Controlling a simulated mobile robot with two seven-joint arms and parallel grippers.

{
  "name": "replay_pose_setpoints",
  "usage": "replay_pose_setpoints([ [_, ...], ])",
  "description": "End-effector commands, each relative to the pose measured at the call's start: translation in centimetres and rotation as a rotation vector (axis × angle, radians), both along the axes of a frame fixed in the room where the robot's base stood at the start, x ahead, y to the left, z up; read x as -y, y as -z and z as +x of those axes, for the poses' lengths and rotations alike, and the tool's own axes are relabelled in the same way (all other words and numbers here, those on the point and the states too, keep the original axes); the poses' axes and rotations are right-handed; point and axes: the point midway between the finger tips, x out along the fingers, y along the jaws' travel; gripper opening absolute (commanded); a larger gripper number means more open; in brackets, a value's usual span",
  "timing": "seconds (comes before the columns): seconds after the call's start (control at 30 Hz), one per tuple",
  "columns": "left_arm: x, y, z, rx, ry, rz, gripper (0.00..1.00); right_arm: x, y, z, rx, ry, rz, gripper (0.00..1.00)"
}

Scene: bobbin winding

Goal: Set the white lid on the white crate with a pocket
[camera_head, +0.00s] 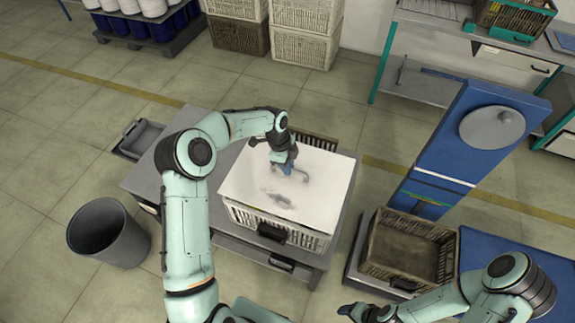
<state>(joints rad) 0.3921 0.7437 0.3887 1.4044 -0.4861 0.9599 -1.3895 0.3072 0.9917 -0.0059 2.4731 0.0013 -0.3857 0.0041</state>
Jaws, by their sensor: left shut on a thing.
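The white lid (330,187) is a flat, bright panel with a grey handle in its middle. It lies roughly level over the white crate (290,234), which stands on a grey table and shows only its slatted front and a dark pocket (272,232). The lid hides the crate's opening. I cannot tell whether the lid fully rests on the rim. My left gripper (284,166) comes down from above and is shut on the lid's handle. My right gripper (352,311) is low at the bottom edge, away from the lid; its fingers are too unclear to judge.
A brown empty crate (376,245) stands right of the table, near a blue upright panel (455,135). A dark crate edge (318,141) shows behind the lid. A round bin (105,235) and a grey tray (140,137) are on the left floor. Stacked crates stand behind.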

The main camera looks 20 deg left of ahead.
Motion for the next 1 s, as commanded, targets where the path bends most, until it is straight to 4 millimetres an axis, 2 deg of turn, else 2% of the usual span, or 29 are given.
replay_pose_setpoints([
  [1.0,0.0,4.6,0.0,0.001,0.0,0.0,0.0,0.0,1.0,-1.0,-0.011,0.0,0.0,0.67],
])
